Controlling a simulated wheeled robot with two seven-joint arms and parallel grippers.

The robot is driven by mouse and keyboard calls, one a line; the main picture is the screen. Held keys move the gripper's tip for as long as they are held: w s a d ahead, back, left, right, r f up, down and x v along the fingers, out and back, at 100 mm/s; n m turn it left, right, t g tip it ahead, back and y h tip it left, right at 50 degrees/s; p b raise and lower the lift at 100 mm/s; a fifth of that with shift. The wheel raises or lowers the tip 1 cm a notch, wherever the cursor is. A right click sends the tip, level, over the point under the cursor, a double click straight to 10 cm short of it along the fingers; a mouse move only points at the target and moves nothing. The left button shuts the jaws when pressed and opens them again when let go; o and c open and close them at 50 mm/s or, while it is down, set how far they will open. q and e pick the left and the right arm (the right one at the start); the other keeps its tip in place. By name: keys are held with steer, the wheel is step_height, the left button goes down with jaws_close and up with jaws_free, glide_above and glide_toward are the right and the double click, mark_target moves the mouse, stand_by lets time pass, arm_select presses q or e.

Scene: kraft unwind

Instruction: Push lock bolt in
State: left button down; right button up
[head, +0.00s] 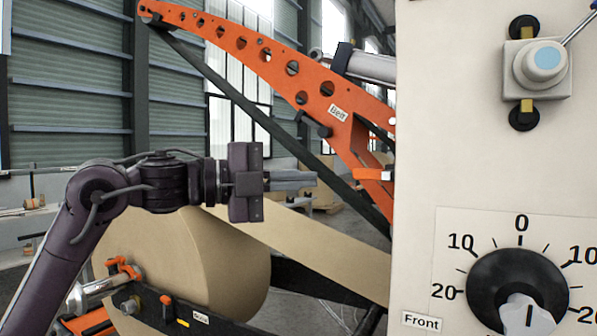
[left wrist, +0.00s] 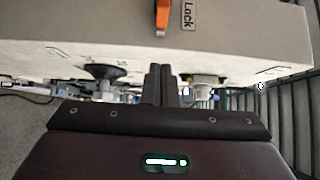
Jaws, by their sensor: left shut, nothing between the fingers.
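An orange lock bolt (left wrist: 162,16) shows beside a "Lock" label (left wrist: 188,14) on the pale machine housing in the left wrist view. In the head view, an orange piece (head: 372,174) sticks out from the left edge of the housing and seems to be the same bolt; how deep it sits I cannot tell. My left gripper (head: 314,179) is shut and empty. It points right, with its tips a short way left of the orange piece and apart from it. Its closed fingers also show in the left wrist view (left wrist: 158,72). My right gripper is out of view.
The pale housing (head: 440,120) fills the right side, with a round dial (head: 518,285) and a lever switch (head: 540,62). An orange perforated arm (head: 265,55) slopes behind my gripper. A brown paper roll (head: 180,255) with its web lies below. Open air surrounds the fingers.

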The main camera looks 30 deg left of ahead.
mark_target(372, 175)
arm_select(q)
steer(key=p+x, duration=0.1)
steer(key=x, duration=0.2)
steer(key=w+a+p+x, duration=0.1)
steer(key=p+x, duration=0.1)
steer(key=x, duration=0.1)
steer(key=p+x, duration=0.2)
steer(key=x, duration=0.1)
steer(key=shift+w+a+r, duration=0.1)
steer(key=shift+w+r, duration=0.1)
steer(key=shift+w, duration=0.1)
steer(key=shift+w+a+f, duration=0.1)
steer(key=shift+w+f, duration=0.05)
steer(key=shift+w, duration=0.35)
